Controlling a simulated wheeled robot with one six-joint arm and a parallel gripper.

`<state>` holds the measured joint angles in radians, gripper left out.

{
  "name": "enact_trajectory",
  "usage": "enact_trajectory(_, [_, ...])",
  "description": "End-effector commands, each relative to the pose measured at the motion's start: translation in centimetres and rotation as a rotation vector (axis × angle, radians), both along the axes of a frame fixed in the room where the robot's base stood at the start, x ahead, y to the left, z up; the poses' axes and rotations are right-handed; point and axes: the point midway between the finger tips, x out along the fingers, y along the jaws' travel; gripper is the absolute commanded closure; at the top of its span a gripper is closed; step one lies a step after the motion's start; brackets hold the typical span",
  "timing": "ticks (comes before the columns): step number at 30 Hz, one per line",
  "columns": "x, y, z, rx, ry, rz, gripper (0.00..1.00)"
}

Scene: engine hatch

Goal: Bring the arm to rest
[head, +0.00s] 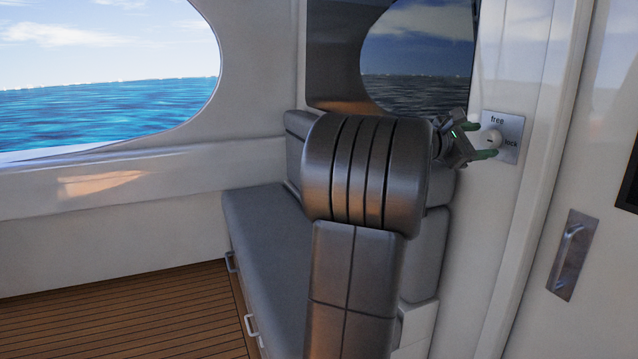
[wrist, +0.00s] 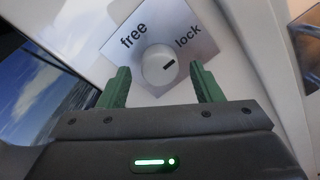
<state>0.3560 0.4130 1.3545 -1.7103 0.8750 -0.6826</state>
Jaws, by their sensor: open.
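My gripper (head: 481,136) is open at the wall by the switch plate (head: 515,131). The plate carries a round white knob (head: 492,140) and the words "free" and "lock". In the wrist view the two green fingers of my gripper (wrist: 159,72) stand apart, one on each side of the knob (wrist: 153,72). No contact shows, and the jaws hold nothing. The knob's black mark points up and right, toward "lock". The plate (wrist: 150,32) lies just past the fingertips. My arm covers part of the seat in the head view.
A grey cushioned bench (head: 262,235) with drawer handles stands behind my arm. A door with a metal pull handle (head: 571,256) is to the right of the plate. Oval windows (head: 110,75) show the sea. The wooden floor (head: 130,315) at the lower left is clear.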

Motion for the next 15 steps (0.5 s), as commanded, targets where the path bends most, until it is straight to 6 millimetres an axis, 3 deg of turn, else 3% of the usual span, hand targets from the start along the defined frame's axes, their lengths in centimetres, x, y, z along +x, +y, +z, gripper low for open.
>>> enact_trajectory(15, [-0.01, -0.03, 0.30, -0.137, 0.335, 0.000, 0.41])
